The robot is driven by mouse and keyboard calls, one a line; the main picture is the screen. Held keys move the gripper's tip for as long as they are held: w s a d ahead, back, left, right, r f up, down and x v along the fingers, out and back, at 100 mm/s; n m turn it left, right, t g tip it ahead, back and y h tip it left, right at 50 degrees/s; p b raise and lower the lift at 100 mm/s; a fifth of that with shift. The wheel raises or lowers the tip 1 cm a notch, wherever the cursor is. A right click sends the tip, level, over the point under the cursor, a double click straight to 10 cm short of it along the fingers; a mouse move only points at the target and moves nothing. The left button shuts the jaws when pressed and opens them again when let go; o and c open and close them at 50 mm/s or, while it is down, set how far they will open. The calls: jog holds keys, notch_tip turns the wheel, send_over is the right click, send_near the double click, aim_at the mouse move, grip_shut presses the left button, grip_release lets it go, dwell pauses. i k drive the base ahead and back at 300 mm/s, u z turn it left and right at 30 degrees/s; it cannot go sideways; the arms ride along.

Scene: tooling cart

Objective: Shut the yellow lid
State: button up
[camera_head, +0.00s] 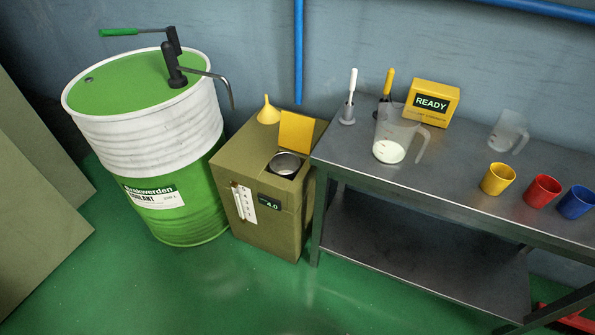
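The yellow lid (296,131) is a flat square flap on top of an olive-green box (262,215). It stands raised at the back of a round metal opening (285,164), which is uncovered. A yellow funnel (268,112) stands on the box top, left of and slightly behind the lid. My gripper is not in view.
A large green and white drum (160,140) with a hand pump stands left of the box. A metal bench (440,165) stands right, holding a jug (396,135), a READY box (432,102) and yellow, red and blue cups. Green floor in front is clear.

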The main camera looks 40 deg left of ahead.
aim_at(296, 131)
jog(key=u, duration=1.8)
jog(key=k, duration=0.9)
jog(key=u, duration=0.05)
jog(key=i, duration=0.9)
jog(key=z, duration=0.1)
